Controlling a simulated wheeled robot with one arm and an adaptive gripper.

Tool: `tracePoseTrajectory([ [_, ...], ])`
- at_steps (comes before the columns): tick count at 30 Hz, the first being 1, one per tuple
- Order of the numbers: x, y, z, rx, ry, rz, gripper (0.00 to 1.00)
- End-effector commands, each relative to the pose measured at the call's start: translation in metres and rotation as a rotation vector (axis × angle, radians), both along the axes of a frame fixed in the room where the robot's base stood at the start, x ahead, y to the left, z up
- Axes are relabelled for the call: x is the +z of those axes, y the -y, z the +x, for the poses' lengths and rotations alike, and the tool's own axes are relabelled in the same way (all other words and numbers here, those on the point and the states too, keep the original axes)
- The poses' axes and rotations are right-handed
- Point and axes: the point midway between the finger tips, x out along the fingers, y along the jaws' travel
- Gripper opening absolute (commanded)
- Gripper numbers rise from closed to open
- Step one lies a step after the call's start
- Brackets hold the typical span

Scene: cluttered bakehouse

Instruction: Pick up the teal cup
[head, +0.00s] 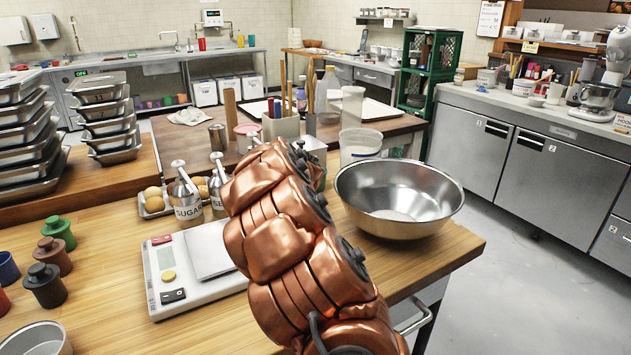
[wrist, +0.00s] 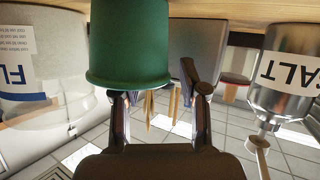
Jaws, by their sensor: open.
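A green cup (wrist: 128,45) fills the top middle of the wrist view, which appears upside down, with its wide rim toward the bottom. It appears to stand on a wooden worktop. I see no other cup close to my gripper, and whether its green counts as teal is hard to tell. My gripper (wrist: 160,98) is open, with fingers spread. The cup overlaps the left finger's tip and hides it; the right finger is beside the cup with a gap. I cannot tell contact at the left finger. In the head view my copper-coloured arm hides the gripper.
A salt shaker (wrist: 283,75) stands right of the cup in the wrist view, and a labelled tub (wrist: 45,75) stands left. In the head view a steel bowl (head: 400,195) is right of my arm. A scale (head: 185,270) and sugar shaker (head: 186,195) are left.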

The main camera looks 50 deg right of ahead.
Motion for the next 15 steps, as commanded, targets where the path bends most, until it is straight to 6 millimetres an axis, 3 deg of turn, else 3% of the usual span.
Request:
tracePoseTrajectory([
  [4, 0.0000, -0.0001, 0.0000, 0.000, 0.000, 0.000, 0.41],
  [15, 0.0000, -0.0005, 0.0002, 0.001, 0.000, 0.000, 0.02],
])
